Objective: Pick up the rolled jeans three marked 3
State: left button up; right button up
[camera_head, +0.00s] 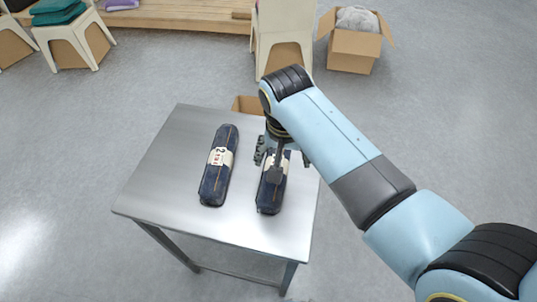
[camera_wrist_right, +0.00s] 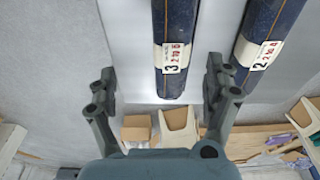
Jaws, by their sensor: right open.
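The rolled jeans marked 3 (camera_head: 267,198) are a dark blue roll with a white paper band, lying lengthwise on the metal table (camera_head: 165,150). In the right wrist view the roll (camera_wrist_right: 174,25) shows its "3" label and lies between my finger pads. My right gripper (camera_head: 281,158) is open above its far half, with its fingers to either side; the gripper partly hides the roll in the head view. I cannot tell the exact height gap. A similar roll marked 2 (camera_head: 214,182) lies to its left on the table. My left gripper is not in view.
A cardboard box (camera_head: 246,104) stands just beyond the table's far edge. White chairs (camera_head: 284,40), a wooden bench (camera_head: 180,16) and an open box with grey contents (camera_head: 355,42) are farther back. The table's left side is clear.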

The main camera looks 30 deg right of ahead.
jog(key=w+f, duration=0.2)
jog(key=w, duration=0.1)
jog(key=shift+a, duration=0.4)
jog(key=f, duration=0.2)
jog(key=f+b, duration=0.1)
jog(key=shift+s+d+f, duration=0.2)
jog(key=shift+d+f, duration=0.05)
jog(key=shift+w+f, duration=0.1)
jog(key=shift+f, duration=0.1)
jog(key=shift+w+f, duration=0.2)
jog(key=f+b, duration=0.1)
jog(key=b, duration=0.1)
jog(key=f+b, duration=0.2)
jog(key=d+f+b, duration=0.1)
jog(key=b, duration=0.1)
jog(key=shift+w+f, duration=0.25)
jog(key=shift+w, duration=0.15)
jog(key=shift+w+f+b, duration=0.1)
jog(key=shift+f+b, duration=0.1)
jog(key=shift+b, duration=0.2)
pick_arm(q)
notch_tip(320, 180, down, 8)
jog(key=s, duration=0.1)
pick_arm(e)
jog(key=shift+r, duration=0.15)
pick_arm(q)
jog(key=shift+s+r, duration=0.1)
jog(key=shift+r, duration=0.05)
